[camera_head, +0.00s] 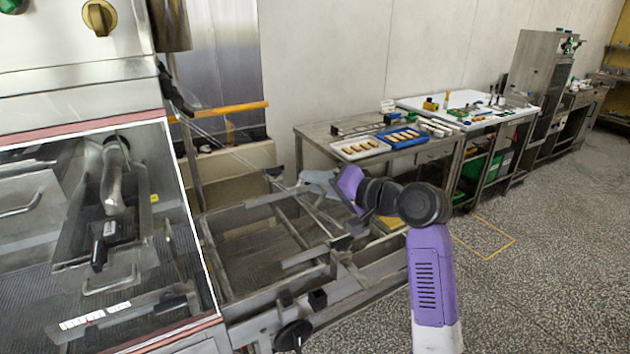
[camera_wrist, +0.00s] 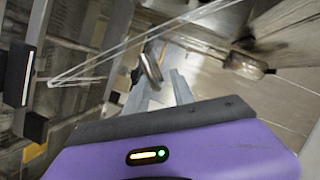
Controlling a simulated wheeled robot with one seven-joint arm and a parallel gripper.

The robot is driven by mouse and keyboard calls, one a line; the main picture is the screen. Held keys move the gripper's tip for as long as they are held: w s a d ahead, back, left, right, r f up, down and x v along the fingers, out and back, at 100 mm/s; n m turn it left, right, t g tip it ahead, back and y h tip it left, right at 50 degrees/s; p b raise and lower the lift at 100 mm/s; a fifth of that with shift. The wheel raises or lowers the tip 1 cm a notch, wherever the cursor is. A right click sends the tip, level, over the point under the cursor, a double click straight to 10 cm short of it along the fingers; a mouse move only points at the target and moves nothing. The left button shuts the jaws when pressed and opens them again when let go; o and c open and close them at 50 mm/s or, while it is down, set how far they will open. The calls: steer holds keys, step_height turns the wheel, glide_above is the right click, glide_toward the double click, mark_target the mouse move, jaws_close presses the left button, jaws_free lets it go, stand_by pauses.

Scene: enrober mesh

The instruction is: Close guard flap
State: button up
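A large clear panel with a white and red frame (camera_head: 190,200) covers the front of the machine at the left in the head view. A thin clear strip or sheet edge (camera_wrist: 100,70) crosses the wrist view; I cannot tell for certain which of these is the guard flap. My gripper (camera_head: 312,178) is over the metal conveyor frame, partly hidden behind my purple wrist. In the wrist view my gripper (camera_wrist: 160,75) shows two grey fingers apart, with nothing clearly held. A dark round-ended knob (camera_wrist: 150,65) lies just at the fingertips; contact is unclear.
The open metal conveyor frame (camera_head: 230,290) with rails and dark brackets lies below my gripper. A steel table (camera_head: 320,130) with a white tray (camera_head: 340,150) and a blue tray (camera_head: 385,140) of bars stands behind. Speckled floor (camera_head: 540,270) at the right is clear.

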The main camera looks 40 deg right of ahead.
steer(key=shift+w, duration=0.15)
steer(key=shift+c, duration=0.4)
jaws_close()
steer(key=shift+f, duration=0.1)
stand_by(0.9)
